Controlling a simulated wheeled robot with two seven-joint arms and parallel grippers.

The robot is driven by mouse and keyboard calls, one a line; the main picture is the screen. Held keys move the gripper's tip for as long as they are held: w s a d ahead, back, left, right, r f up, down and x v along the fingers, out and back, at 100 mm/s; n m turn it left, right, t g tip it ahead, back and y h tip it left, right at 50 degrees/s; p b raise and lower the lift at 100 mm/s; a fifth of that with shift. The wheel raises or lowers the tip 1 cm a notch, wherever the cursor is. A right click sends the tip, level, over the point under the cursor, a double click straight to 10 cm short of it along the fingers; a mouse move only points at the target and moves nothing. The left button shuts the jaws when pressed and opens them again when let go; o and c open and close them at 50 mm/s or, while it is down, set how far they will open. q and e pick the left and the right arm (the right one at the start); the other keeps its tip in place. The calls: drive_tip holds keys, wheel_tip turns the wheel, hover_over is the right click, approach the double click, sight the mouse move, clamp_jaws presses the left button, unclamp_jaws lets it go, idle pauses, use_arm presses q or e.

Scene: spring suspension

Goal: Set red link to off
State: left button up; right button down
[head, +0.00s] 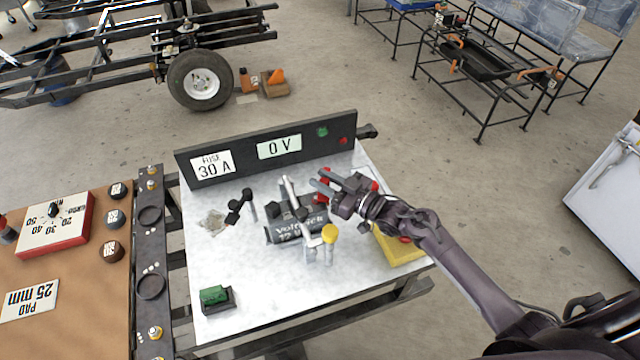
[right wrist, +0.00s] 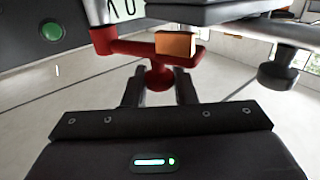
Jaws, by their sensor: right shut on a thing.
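The red link shows best in the right wrist view (right wrist: 130,48) as a red arm with a round red knob hanging below it and a copper-coloured block beside it. In the head view only small red parts (head: 375,185) show around my gripper, which hides most of it. My right gripper (head: 324,183) is at the back right of the white bench top, beside the battery. In the right wrist view its fingers (right wrist: 159,88) stand on both sides of the red knob, shut on it. My left gripper is not in view.
A dark panel (head: 225,178) reading FUSE 30 A and 0 V stands behind. A dark battery (head: 283,234), a black lever (head: 238,205), a yellow-capped post (head: 330,234), a yellow box (head: 402,252) and a green block (head: 213,296) are on the bench. The front middle is clear.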

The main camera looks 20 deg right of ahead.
drive_tip(key=shift+d+f+n+g+y+b, duration=0.35)
drive_tip(key=shift+n+g+y+b, duration=0.15)
drive_tip(key=shift+n+y+b, duration=0.1)
drive_tip(key=shift+s+d+r+n+g+y+b, duration=0.2)
drive_tip(key=shift+r+n+g+y+b, duration=0.15)
drive_tip(key=shift+g+y, duration=0.25)
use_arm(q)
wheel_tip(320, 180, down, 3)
use_arm(e)
drive_tip(key=c, duration=1.2)
unclamp_jaws()
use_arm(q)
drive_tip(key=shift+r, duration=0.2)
use_arm(e)
wheel_tip(320, 180, up, 20)
